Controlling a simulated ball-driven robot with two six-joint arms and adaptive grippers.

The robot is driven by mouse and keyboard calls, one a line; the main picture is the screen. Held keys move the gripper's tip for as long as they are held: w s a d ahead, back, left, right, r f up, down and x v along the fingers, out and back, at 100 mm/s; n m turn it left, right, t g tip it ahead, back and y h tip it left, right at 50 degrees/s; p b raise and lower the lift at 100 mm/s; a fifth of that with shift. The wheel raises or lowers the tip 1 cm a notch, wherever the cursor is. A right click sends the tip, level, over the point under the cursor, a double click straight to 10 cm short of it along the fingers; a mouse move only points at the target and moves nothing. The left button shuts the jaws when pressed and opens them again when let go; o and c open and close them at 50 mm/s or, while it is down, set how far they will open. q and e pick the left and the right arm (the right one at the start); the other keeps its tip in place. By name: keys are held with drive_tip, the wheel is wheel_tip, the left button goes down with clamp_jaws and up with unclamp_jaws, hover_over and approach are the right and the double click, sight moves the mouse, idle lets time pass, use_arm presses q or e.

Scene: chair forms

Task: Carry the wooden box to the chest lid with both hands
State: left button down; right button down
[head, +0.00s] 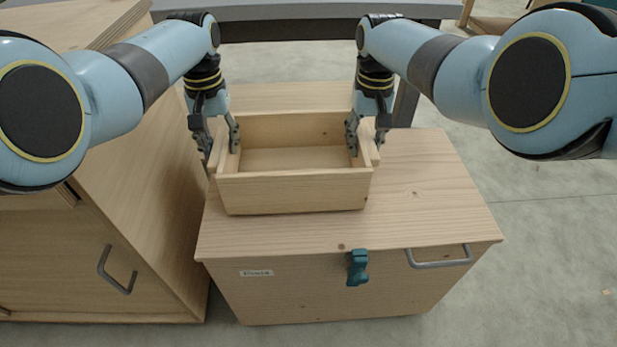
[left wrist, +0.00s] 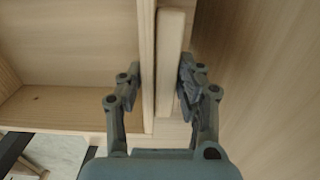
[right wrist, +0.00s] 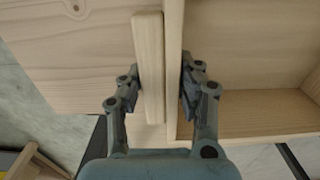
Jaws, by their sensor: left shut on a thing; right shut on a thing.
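The wooden box (head: 292,192) is a pale, open-topped, empty tray with a slat along each short side. It is level over the left and middle part of the chest lid (head: 440,190); I cannot tell whether it rests on the lid or hangs just above. My left gripper (head: 221,150) is shut on the box's left side, its fingers on either side of the wall and slat, as the left wrist view (left wrist: 160,82) shows. My right gripper (head: 366,148) is shut on the right side in the same way, also in the right wrist view (right wrist: 160,80).
The chest has a teal latch (head: 357,268) and a grey handle (head: 440,258) in front. A wooden cabinet (head: 130,200) stands close on the left. A grey table (head: 290,20) is behind. Lid room is free right of the box, and floor shows at right.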

use_arm(q)
drive_tip(key=shift+a+f, duration=0.1)
drive_tip(key=shift+f, duration=0.15)
use_arm(e)
drive_tip(key=shift+d+f, duration=0.1)
drive_tip(key=shift+f, duration=0.25)
use_arm(q)
drive_tip(key=c, duration=0.9)
unclamp_jaws()
use_arm(e)
drive_tip(key=c, duration=0.9)
unclamp_jaws()
drive_tip(key=shift+r, duration=0.1)
use_arm(q)
wheel_tip(320, 180, up, 12)
drive_tip(key=shift+w+f, duration=0.1)
use_arm(e)
wheel_tip(320, 180, up, 12)
drive_tip(key=shift+w, duration=0.1)
